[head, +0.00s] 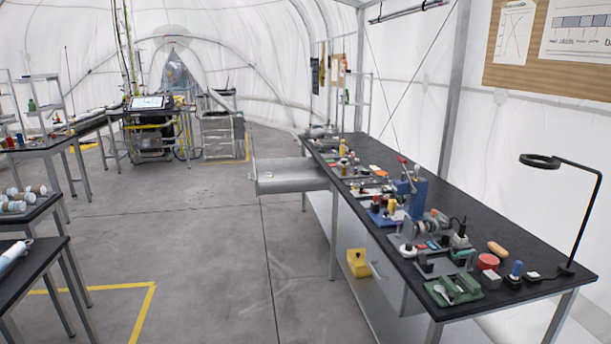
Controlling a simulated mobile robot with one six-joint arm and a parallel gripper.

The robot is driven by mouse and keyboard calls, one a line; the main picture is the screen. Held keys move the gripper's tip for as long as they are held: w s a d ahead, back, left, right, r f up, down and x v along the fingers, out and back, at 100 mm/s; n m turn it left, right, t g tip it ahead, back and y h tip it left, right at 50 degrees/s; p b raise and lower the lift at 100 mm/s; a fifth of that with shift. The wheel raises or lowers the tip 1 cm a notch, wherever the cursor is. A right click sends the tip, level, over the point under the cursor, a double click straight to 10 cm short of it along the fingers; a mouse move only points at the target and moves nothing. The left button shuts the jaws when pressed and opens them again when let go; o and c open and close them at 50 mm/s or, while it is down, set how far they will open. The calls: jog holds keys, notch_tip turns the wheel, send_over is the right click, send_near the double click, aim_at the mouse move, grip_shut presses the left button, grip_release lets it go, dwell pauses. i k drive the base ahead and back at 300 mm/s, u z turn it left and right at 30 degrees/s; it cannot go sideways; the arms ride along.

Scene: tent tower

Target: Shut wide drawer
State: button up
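A wide grey metal drawer (290,184) sticks out to the left from the far part of the long black-topped workbench (545,297) on the right. It sits just below the bench top and stands well open over the aisle. A thin bar, seemingly its handle, shows at its left end. I cannot make out what is inside the drawer. My gripper and arm are not in view.
Several tools and small parts crowd the workbench top, with a black ring lamp (540,161) at the near right. A yellow bin (358,263) sits below. Black tables line the left. The grey floor (205,235) between is clear.

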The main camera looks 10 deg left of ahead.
aim_at(298, 174)
jog(key=u, duration=0.05)
jog(key=k, duration=0.65)
jog(key=u, duration=0.35)
jog(key=i, duration=0.45)
jog(key=u, duration=0.6)
jog(key=i, duration=0.6)
jog(key=u, duration=0.75)
jog(key=i, duration=2.7)
jog(key=z, duration=1.05)
jog(key=i, duration=0.6)
jog(key=z, duration=0.2)
